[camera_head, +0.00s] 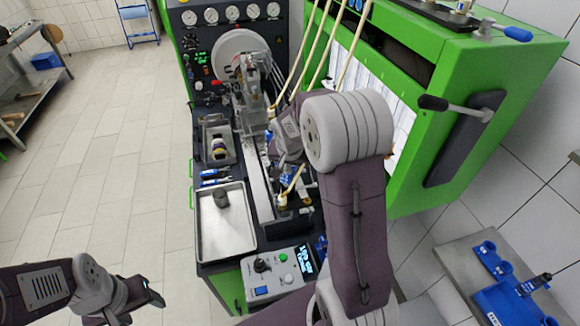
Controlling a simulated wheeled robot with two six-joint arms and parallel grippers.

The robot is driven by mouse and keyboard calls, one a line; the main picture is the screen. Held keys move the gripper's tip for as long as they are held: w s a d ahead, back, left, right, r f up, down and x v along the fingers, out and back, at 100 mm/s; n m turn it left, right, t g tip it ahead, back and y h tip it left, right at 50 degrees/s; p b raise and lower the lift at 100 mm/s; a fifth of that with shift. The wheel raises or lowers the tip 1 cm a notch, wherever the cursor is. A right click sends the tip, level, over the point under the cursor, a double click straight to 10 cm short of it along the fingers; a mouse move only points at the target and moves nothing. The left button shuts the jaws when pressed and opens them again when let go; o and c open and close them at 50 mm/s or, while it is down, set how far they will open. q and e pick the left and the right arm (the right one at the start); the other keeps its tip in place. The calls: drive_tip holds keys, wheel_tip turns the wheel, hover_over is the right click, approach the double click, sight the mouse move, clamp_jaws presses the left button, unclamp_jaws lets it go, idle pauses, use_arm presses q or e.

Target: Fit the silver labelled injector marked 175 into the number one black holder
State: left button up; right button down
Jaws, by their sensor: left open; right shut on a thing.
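My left gripper (156,299) is open and empty at the lower left, over the tiled floor and apart from the bench. My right arm reaches up and bends left over the test bench. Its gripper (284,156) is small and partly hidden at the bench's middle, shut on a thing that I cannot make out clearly. I cannot read a 175 mark on anything. Dark fittings (293,212) with a yellow hose end sit on the bench just below that gripper. I cannot tell which is the number one black holder.
A metal tray (238,240) with a dark cylinder (220,198) lies on the bench's left. A control box (278,273) is at its front. The green cabinet (437,160) stands close right of my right arm. Blue racks (491,260) with a dark injector (535,284) are lower right.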

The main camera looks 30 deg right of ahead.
sight(290, 177)
drive_tip(key=shift+f+b, duration=0.3)
drive_tip(key=shift+f, duration=0.1)
drive_tip(key=c, duration=1.2)
unclamp_jaws()
drive_tip(key=shift+r, duration=0.15)
drive_tip(key=p+v, duration=0.5)
drive_tip(key=v, duration=0.3)
drive_tip(key=shift+r, duration=0.15)
drive_tip(key=p+v, duration=0.1)
drive_tip(key=v, duration=0.1)
drive_tip(key=shift+s+a+r, duration=0.1)
drive_tip(key=shift+s+r, duration=0.1)
drive_tip(key=shift+s, duration=0.05)
